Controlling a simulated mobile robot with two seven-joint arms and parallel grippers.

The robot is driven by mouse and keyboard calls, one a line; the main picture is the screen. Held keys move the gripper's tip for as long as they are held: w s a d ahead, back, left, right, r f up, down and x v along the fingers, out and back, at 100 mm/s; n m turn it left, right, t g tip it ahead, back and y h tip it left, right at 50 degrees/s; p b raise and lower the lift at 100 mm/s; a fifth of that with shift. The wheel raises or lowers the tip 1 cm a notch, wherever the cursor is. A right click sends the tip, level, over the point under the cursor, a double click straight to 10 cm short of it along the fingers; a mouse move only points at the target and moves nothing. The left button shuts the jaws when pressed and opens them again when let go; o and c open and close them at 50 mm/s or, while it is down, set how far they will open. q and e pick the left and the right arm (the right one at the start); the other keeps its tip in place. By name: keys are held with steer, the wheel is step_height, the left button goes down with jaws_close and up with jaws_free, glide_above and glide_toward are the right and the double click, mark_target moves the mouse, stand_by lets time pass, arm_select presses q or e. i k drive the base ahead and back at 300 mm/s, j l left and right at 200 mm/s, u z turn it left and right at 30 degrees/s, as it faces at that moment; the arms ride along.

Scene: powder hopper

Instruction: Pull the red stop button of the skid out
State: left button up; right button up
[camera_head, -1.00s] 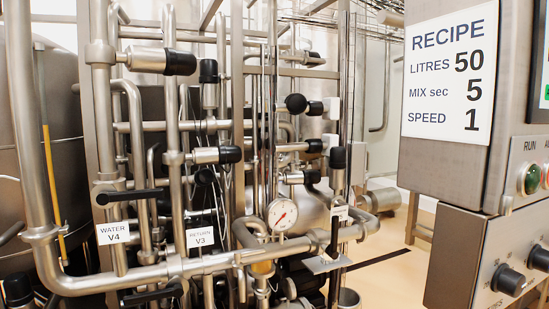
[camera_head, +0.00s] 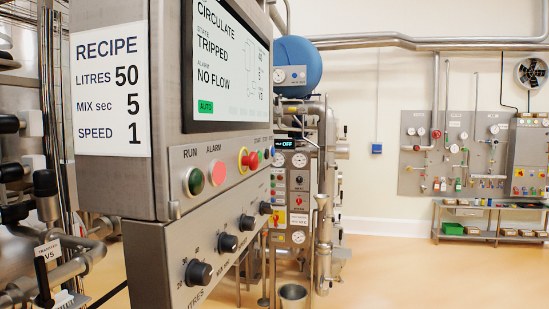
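The red stop button (camera_head: 248,158) is a red mushroom head on a yellow ring, on the front of the skid's control box (camera_head: 225,172). It sits to the right of the green RUN button (camera_head: 194,181) and the pink-red ALARM lamp (camera_head: 217,172). Smaller buttons sit to its right, at the panel's far end. The screen (camera_head: 230,62) above reads CIRCULATE, TRIPPED, NO FLOW, with a green AUTO tag. I cannot tell from here whether the red button is in or out. Neither of my grippers is in view.
Several black knobs (camera_head: 199,273) stick out from the lower panel. Pipes and valves crowd the left. Behind stands another pipe unit with a blue tank (camera_head: 298,66) and a bucket (camera_head: 293,296). A wall panel and bench (camera_head: 490,236) are far right. The floor (camera_head: 385,275) at right is open.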

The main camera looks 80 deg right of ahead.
mark_target(252, 160)
steer(key=z, duration=2.4)
